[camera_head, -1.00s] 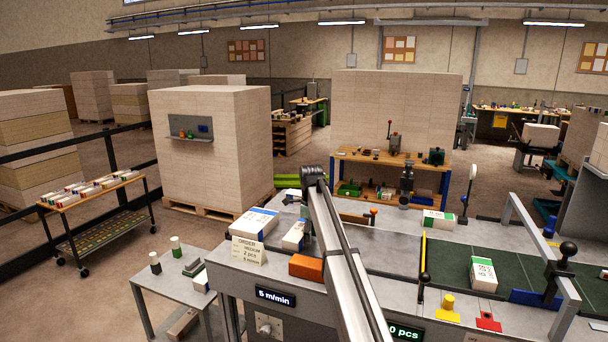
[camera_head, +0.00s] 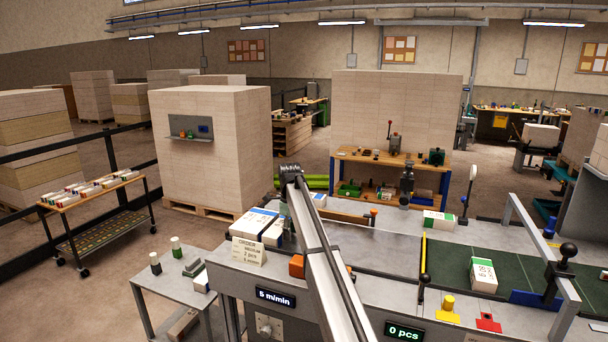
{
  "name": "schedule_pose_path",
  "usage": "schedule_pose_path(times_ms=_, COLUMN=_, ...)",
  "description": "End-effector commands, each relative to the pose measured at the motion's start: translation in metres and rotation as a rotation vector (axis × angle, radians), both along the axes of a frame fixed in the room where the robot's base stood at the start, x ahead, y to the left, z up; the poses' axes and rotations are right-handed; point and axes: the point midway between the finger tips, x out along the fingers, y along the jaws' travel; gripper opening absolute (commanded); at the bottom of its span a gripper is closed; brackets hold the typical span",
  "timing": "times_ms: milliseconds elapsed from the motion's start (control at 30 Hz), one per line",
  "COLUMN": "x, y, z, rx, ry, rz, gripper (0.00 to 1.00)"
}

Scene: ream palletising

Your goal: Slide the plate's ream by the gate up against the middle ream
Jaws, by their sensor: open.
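White reams with coloured ends lie at the left end of the grey plate (camera_head: 375,245). A blue-banded ream (camera_head: 250,221) is leftmost. A second white ream (camera_head: 273,232) lies right beside it; I cannot tell whether they touch. Another ream (camera_head: 319,199) shows farther back, partly behind my arm. My gripper (camera_head: 286,218) is beside the second ream's right side, mostly hidden by my arm, and the fingertips are not clear. No ream is seen held. A yellow-and-black bar (camera_head: 423,258) crosses the surface to the right; I cannot tell whether it is the gate.
An orange block (camera_head: 297,265) sits at the front edge, partly behind my arm. An order card (camera_head: 249,251) stands at the front left. The green belt (camera_head: 450,264) carries a ream (camera_head: 483,275). The plate right of my arm is clear.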

Motion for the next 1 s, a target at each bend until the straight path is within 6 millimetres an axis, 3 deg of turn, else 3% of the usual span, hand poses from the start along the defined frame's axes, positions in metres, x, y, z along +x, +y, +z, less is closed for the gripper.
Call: schedule_pose_path(times_ms=1000, x=0.007, y=0.017, z=0.000, rx=0.000, ry=0.000, rz=0.000, gripper=0.46)
